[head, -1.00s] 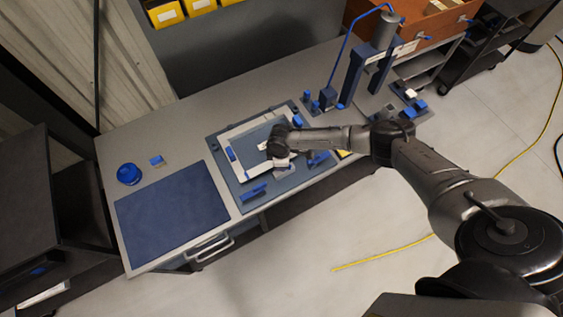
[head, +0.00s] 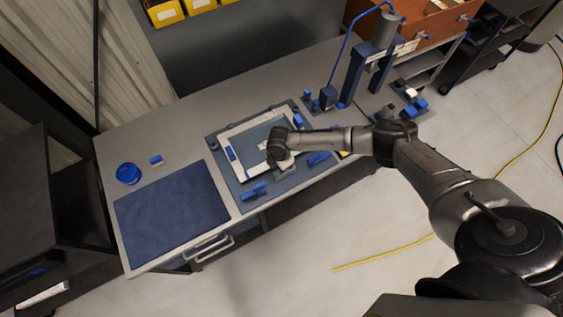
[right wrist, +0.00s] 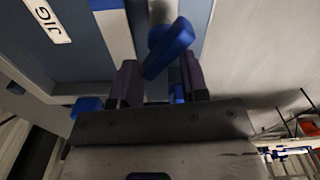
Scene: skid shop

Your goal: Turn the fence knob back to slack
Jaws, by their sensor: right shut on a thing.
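The blue fence knob (right wrist: 168,48) shows in the right wrist view as a tilted, elongated grip between my right gripper's fingers (right wrist: 158,82). My right gripper is shut on it, with one dark finger on either side. In the head view my right gripper (head: 284,162) is over the front part of the jig frame (head: 232,172); the arm and wrist hide the knob there. A label reading JIG (right wrist: 47,22) is at the upper left of the wrist view. My left gripper is in neither view.
Blue clamps stand on the jig's base at the front, one left (head: 254,190) and one right (head: 318,158) of the gripper. A blue mat (head: 170,210) lies to the left, with a blue round container (head: 128,173) behind it. A blue press (head: 352,75) stands at the right.

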